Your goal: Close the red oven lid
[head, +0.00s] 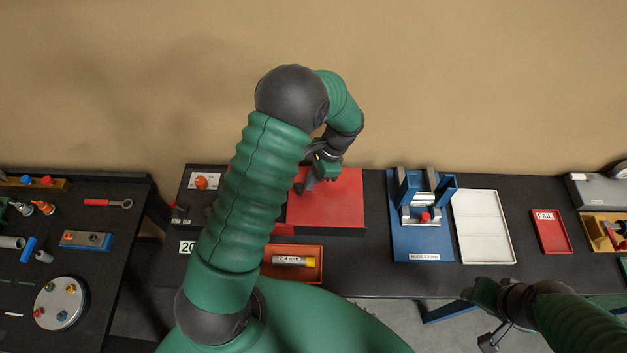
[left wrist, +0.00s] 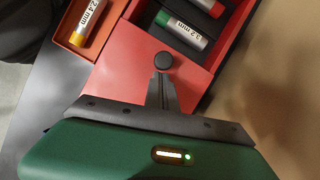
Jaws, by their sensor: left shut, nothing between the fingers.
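In the left wrist view the red panel (left wrist: 125,62) lies beside an uncovered dark compartment holding a tube marked 2.2 mm (left wrist: 182,30) and a red-ended tube (left wrist: 205,5). My left gripper (head: 303,187) is shut and empty at the lid's left part. In the left wrist view its narrow fingers (left wrist: 163,85) point at a round black knob on the red panel; I cannot tell whether they touch. My right gripper (head: 472,294) is low at the right, its fingers unclear.
An orange tray (head: 318,264) with a 2.4 mm tube stands in front of the lid. A blue fixture (head: 405,238), a white tray (head: 483,252) and a red FAIL tray (head: 552,247) stand to the right.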

